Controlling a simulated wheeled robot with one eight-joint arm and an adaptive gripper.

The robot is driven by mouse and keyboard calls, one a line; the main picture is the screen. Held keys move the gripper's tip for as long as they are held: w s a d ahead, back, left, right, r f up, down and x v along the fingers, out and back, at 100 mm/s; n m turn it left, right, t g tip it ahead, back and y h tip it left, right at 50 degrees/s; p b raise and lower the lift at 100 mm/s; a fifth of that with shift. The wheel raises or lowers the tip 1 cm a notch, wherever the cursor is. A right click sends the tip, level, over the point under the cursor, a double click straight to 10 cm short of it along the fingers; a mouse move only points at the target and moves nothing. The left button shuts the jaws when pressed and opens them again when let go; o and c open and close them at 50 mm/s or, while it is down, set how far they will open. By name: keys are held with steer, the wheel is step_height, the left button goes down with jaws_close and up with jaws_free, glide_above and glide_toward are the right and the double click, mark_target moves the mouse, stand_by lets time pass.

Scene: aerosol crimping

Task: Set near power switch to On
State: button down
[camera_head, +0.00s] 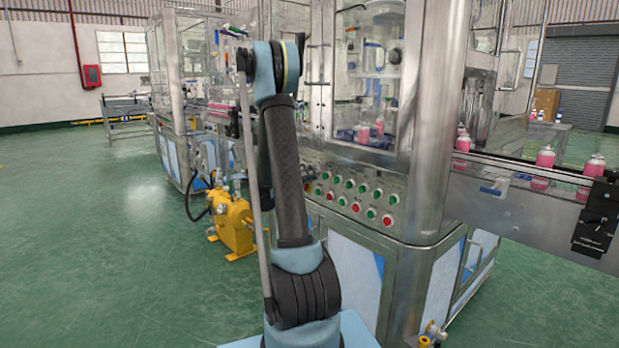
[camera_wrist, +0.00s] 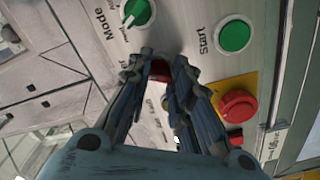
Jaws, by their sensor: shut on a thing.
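In the wrist view a metal control panel (camera_wrist: 195,55) appears tilted. The near power switch (camera_wrist: 160,68), a small dark red knob, shows between my fingertips, mostly hidden by them. My gripper (camera_wrist: 162,72) is shut on it. The label beside it is partly covered and I cannot read the switch's setting. In the head view my arm stands in front of the machine, and my gripper and the switch cannot be made out.
A green mode knob (camera_wrist: 137,12) and a green start button (camera_wrist: 234,36) lie close by. A red button (camera_wrist: 238,105) sits right of my fingers. In the head view a yellow machine (camera_head: 232,225) stands on the floor, and a conveyor (camera_head: 530,208) carries pink bottles.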

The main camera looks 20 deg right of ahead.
steer(key=shift+f, duration=0.1)
steer(key=c, duration=1.4)
jaws_free()
steer(key=shift+o, duration=0.2)
